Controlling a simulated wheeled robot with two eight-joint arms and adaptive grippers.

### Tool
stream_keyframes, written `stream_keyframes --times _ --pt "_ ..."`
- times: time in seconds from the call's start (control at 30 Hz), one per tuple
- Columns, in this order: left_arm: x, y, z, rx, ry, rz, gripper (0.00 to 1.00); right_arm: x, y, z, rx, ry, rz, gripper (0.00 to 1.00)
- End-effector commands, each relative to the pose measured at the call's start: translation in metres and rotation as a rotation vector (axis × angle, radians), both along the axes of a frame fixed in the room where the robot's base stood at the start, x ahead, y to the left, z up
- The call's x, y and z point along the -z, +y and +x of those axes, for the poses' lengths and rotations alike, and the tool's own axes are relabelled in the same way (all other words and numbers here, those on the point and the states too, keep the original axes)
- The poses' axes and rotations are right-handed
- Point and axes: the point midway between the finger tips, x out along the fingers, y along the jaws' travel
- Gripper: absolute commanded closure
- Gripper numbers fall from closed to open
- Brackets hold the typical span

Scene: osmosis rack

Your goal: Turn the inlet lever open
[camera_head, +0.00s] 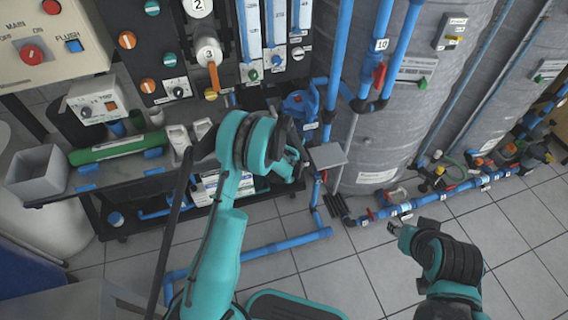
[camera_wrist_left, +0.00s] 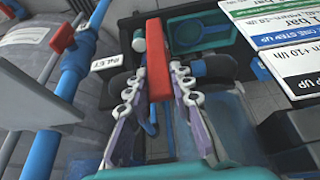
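In the left wrist view the red inlet lever (camera_wrist_left: 158,60) stands upright in the picture, next to a white label reading INLET (camera_wrist_left: 107,62). My left gripper (camera_wrist_left: 159,72) has one finger on each side of the lever, with a narrow gap visible at the tips. It looks open; firm contact is not visible. In the head view my left gripper (camera_head: 296,160) is low by the rack, beside the blue pump (camera_head: 300,103), and the lever is hidden by my arm. My right gripper (camera_head: 397,228) is at the lower right, away from the rack; its fingers are too small to read.
Another red lever sits on a blue pipe (camera_wrist_left: 72,65) at left in the wrist view. Grey tanks (camera_head: 385,130) stand behind with blue floor pipes.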

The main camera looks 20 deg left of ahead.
Motion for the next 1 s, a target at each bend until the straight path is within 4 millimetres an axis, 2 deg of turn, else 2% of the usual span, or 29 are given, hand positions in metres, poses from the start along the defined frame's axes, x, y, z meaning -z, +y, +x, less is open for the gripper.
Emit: stream_keyframes --times 0.67,0.7,0.77,1.0 --pt "0.0009 0.0062 -0.0043 0.001 -0.069 -0.103 1.0 0.0002 0.0 0.0 0.0 0.0 0.0 0.6" --pt "0.0009 0.0062 -0.0043 0.001 -0.069 -0.103 0.73 0.0002 0.0 0.0 0.0 0.0 0.0 0.6" --pt "0.0009 0.0061 -0.0042 0.001 -0.07 -0.103 0.57 0.0002 0.0 0.0 0.0 0.0 0.0 0.6" --pt "0.0006 0.006 -0.0042 0.001 -0.07 -0.103 0.57 0.0001 0.0 0.0 0.0 0.0 0.0 0.6"
